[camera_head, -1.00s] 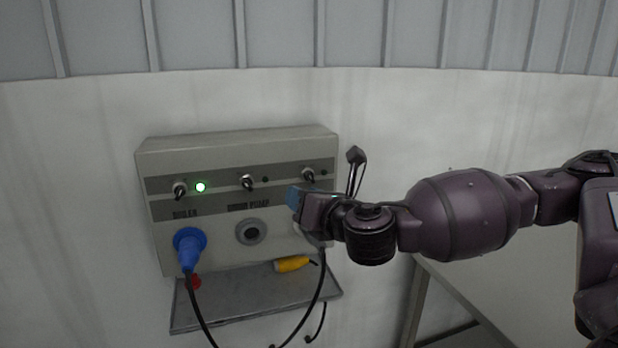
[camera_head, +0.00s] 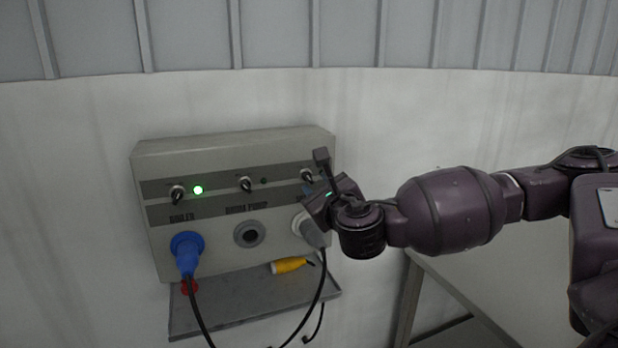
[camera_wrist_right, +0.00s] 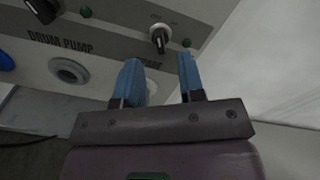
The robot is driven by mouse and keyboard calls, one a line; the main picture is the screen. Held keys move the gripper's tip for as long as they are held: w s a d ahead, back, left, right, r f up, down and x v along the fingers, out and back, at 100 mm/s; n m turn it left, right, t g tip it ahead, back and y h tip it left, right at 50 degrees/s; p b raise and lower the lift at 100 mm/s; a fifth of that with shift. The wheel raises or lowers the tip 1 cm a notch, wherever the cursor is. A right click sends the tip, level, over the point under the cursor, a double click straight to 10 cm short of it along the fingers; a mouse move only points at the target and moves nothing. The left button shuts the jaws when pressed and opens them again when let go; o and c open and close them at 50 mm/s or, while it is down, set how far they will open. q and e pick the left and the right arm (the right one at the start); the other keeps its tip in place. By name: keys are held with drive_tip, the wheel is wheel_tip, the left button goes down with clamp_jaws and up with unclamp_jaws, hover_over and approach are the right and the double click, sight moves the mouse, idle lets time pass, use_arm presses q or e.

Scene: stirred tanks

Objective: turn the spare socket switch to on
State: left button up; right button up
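The control panel (camera_head: 220,215) on the wall carries three switches in a row. The spare socket switch (camera_head: 307,175) is the rightmost, a dark knob on a pale collar. In the right wrist view this switch (camera_wrist_right: 159,39) lies just beyond the fingertips, roughly in line with the gap, and a dark green lamp sits beside it. My right gripper (camera_wrist_right: 160,75) is open, its two blue fingers apart with nothing between them. In the head view the right gripper (camera_head: 312,190) is at the panel's right side and partly covers the area below the switch. My left gripper is not in view.
A lit green lamp (camera_head: 198,190) is by the boiler switch (camera_head: 177,195). The drum pump switch (camera_head: 245,184) is in the middle. A blue plug (camera_head: 186,252) and a grey plug (camera_head: 313,232) with cables hang below. A yellow connector (camera_head: 288,265) lies on the shelf (camera_head: 240,309).

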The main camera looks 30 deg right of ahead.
sight(309, 177)
drive_tip(key=x, duration=0.5)
drive_tip(key=shift+w, duration=0.45)
clamp_jaws()
